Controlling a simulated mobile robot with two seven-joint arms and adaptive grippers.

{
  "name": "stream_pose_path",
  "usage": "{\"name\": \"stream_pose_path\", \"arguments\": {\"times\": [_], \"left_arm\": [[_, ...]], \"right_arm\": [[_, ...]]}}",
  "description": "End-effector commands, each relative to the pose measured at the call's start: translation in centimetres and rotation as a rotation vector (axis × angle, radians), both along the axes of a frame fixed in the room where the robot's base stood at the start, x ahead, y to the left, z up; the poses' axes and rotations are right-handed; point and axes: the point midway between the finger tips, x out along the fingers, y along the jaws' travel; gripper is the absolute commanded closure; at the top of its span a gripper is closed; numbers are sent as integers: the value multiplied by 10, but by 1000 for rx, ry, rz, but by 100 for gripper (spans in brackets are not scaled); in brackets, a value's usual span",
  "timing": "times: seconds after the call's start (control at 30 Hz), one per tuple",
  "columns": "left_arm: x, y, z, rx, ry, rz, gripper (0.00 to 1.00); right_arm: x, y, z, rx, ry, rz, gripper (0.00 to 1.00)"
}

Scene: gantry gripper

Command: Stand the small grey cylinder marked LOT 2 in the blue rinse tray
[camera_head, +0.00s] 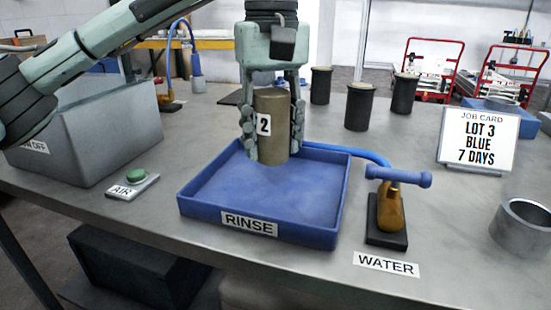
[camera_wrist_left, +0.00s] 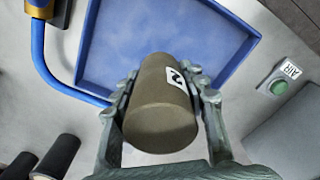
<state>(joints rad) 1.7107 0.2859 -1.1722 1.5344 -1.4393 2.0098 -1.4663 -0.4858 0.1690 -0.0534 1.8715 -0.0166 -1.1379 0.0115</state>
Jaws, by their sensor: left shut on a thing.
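The small cylinder (camera_head: 271,125), grey-brown with a white label reading 2, is upright between the fingers of my left gripper (camera_head: 272,130). The gripper is shut on it from both sides. The cylinder also shows in the left wrist view (camera_wrist_left: 160,110), with its label facing the upper right. The blue rinse tray (camera_head: 195,207) lies below, marked RINSE on its front wall. The cylinder is over the back part of the tray; its bottom shows no clear contact with the tray floor. The tray shows in the wrist view too (camera_wrist_left: 110,45). My right gripper is not in view.
A brass water valve (camera_head: 391,207) with a blue handle and hose stands right of the tray. A green AIR button (camera_head: 136,176) and a grey bin (camera_head: 88,135) are at left. Several dark cylinders (camera_head: 359,107), a job card (camera_head: 478,137) and a metal ring (camera_head: 522,228) stand at right.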

Motion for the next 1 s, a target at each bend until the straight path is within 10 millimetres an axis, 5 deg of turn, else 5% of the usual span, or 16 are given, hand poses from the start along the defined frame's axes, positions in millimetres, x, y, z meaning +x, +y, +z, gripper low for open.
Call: {"name": "stream_pose_path", "arguments": {"times": [0.5,0.9,0.93,1.0], "left_arm": [[9,-5,-44,-1,-1,0,100],[9,-5,-49,-1,-3,0,100],[9,-5,-50,0,-1,0,57],[9,-5,-49,0,-1,0,48]], "right_arm": [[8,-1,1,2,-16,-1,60],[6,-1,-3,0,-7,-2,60],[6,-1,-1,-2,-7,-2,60],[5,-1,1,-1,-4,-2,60]]}}
